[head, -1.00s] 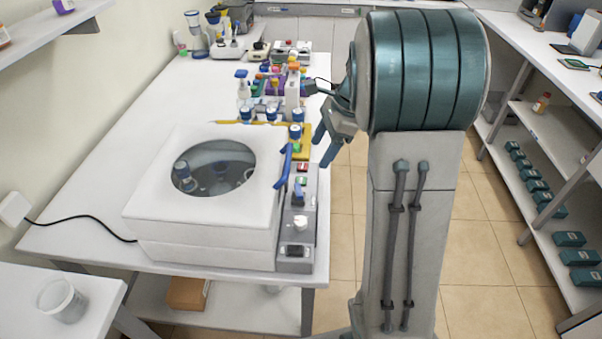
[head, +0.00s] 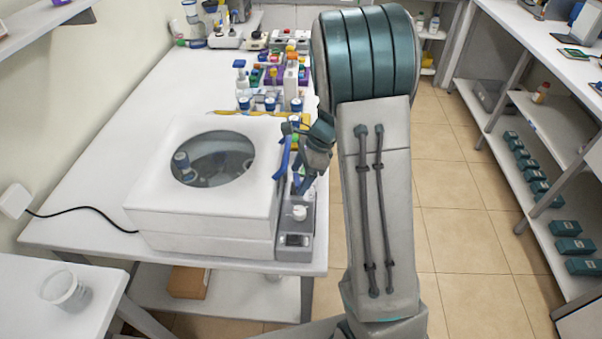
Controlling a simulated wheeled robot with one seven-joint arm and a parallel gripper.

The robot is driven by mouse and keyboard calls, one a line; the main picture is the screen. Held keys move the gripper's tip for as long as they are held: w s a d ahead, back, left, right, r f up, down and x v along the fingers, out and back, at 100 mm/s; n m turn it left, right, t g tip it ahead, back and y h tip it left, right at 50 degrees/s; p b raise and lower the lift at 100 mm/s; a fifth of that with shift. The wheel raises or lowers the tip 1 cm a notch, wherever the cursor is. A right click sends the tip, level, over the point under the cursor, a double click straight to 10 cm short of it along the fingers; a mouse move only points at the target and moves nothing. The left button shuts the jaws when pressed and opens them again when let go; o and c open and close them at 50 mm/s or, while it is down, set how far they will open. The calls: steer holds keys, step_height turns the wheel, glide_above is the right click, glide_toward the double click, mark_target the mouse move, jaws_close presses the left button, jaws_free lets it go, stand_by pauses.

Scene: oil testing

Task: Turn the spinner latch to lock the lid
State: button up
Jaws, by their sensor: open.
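The white spinner (head: 150,200) stands on the near end of the table with its lid (head: 262,135) down; the lid has a round dark window. A blue latch-like handle (head: 283,158) sits at the lid's right edge. Beside it is a grey control panel (head: 308,222) with a white knob (head: 297,213). My gripper (head: 300,184) is open, pointing down over the panel, just right of the blue handle. It covers the panel's upper part. I cannot tell whether the fingers touch anything, or whether the latch is locked.
Several bottles (head: 270,103) and coloured items stand behind the spinner on the white table (head: 160,110). A clear beaker (head: 66,291) is on the near left table. A black cable (head: 85,212) runs left of the spinner. The floor aisle on the right (head: 450,200) is clear.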

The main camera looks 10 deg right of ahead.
steer(key=c, duration=1)
steer(key=shift+s+m+t, duration=0.1)
steer(key=shift+m+t, duration=0.5)
steer(key=shift+m, duration=1)
steer(key=o, duration=1)
steer(key=v, duration=1.3)
steer(key=shift+r, duration=0.45)
steer(key=shift+s+a, duration=0.1)
steer(key=shift+s, duration=0.1)
